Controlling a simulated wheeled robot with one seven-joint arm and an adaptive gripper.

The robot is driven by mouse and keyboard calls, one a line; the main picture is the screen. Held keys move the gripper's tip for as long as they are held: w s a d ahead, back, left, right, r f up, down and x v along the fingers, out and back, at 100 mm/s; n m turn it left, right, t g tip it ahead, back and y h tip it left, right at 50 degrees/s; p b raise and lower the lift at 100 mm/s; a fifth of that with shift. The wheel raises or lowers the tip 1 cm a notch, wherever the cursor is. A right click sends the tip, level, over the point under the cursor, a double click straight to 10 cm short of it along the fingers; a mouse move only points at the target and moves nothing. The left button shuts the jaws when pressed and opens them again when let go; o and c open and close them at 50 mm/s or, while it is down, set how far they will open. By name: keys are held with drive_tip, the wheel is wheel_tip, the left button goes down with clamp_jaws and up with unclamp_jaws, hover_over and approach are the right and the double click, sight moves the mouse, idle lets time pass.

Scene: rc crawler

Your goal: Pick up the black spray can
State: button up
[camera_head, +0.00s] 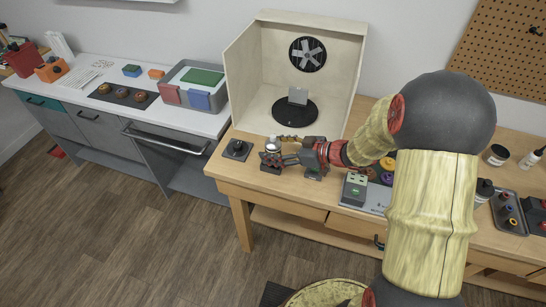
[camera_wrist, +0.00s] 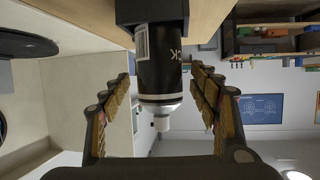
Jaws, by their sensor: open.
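The black spray can (camera_wrist: 160,62) has a white label strip, light lettering and a silver-white top with a pale nozzle. In the wrist view it appears upside down, between the two fingers of my gripper (camera_wrist: 159,74). The fingers are open, with gaps visible on both sides of the can. In the head view my gripper (camera_head: 283,150) reaches from the right to the can (camera_head: 272,147), whose pale top shows near the front left of the workbench. The can's base sits in a dark square holder (camera_wrist: 150,11). The fingers partly hide the can in the head view.
A pale open-fronted booth (camera_head: 247,87) with a fan and a dark turntable (camera_head: 295,111) stands behind the can. Another dark holder (camera_head: 237,149) is to its left. A grey and green box (camera_head: 355,188) is to the right. The workbench's front edge (camera_head: 262,185) is close.

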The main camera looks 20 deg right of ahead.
drive_tip(key=shift+w+a, duration=0.15)
drive_tip(key=shift+a, duration=0.05)
drive_tip(key=shift+c, duration=0.9)
drive_tip(key=c, duration=1.1)
drive_tip(key=shift+c, duration=0.6)
